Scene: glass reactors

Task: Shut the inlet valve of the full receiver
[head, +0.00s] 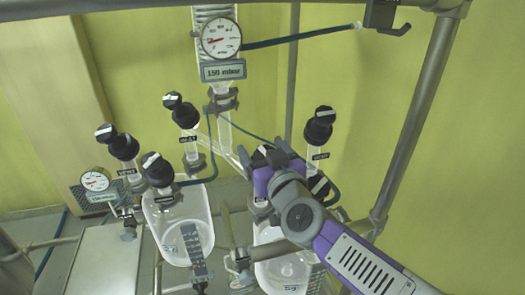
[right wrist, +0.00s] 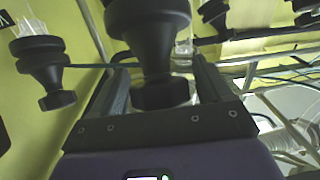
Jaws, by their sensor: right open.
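Two glass receivers hang side by side in the head view. The left receiver (head: 197,208) shows clearly; the right receiver (head: 268,272) is partly hidden by my right arm. I cannot tell surely which is full. A black valve knob with a white bar (head: 151,160) tops the left receiver. Another black knob (head: 261,154) above the right receiver is partly covered by my right gripper (head: 270,166). In the right wrist view, the open fingers (right wrist: 162,82) stand either side of a black knob (right wrist: 148,22); contact is unclear. My left gripper is out of view.
Other black knobs stand close by: vent knobs at left (head: 122,145) and right (head: 318,128), and a knob at the upper middle (head: 184,115). A gauge (head: 221,38) sits above a 150 mbar display (head: 224,72). A metal frame post (head: 415,115) runs along the right.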

